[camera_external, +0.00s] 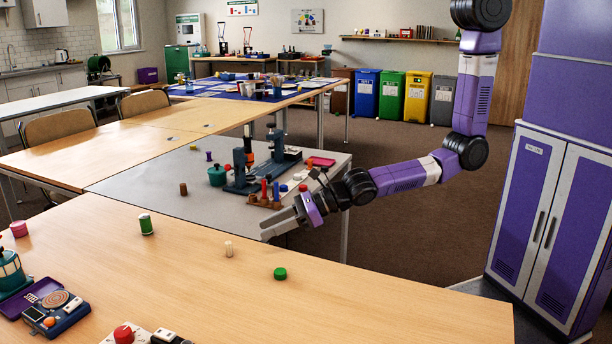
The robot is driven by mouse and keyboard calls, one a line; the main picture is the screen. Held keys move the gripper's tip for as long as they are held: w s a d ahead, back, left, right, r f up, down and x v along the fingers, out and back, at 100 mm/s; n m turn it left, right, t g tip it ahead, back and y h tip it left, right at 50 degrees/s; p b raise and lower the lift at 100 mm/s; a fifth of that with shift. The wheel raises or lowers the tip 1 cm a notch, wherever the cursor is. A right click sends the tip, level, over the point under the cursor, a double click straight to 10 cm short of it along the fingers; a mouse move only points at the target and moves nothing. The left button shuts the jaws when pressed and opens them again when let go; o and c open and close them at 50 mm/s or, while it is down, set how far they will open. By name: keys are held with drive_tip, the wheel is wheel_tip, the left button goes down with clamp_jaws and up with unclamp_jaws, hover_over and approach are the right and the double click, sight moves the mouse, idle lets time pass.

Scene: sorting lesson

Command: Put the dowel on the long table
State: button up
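A small pale wooden cylinder (228,248), which looks like the dowel, stands upright on the light wood table (350,305) in the foreground. A darker brown cylinder (183,189) stands on the grey-topped table (150,190) behind it. I cannot tell for certain which one is the dowel, or which table is the long one. My gripper (275,226) reaches in from the right, low over the front edge of the grey table. It is right of and beyond the pale cylinder, apart from it. I cannot make out the gap between its fingers, and no held object shows.
A green disc (280,273) and a green-and-white can (146,224) are on the foreground table. A blue device (245,170), a teal pot (217,175) and several colored pegs crowd the grey table behind my gripper.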

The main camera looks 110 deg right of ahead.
drive_tip(key=s+a+r+m+y, duration=0.1)
drive_tip(key=s+a+m, duration=0.2)
drive_tip(key=s+m, duration=0.65)
drive_tip(key=s+a+r+m+y, duration=0.15)
drive_tip(key=s+m, duration=0.45)
drive_tip(key=s, duration=0.7)
drive_tip(key=s+r+m+t, duration=0.1)
drive_tip(key=s+r+m, duration=1.6)
drive_tip(key=m, duration=0.1)
drive_tip(key=shift+d+r, duration=0.2)
drive_tip(key=shift+d, duration=0.15)
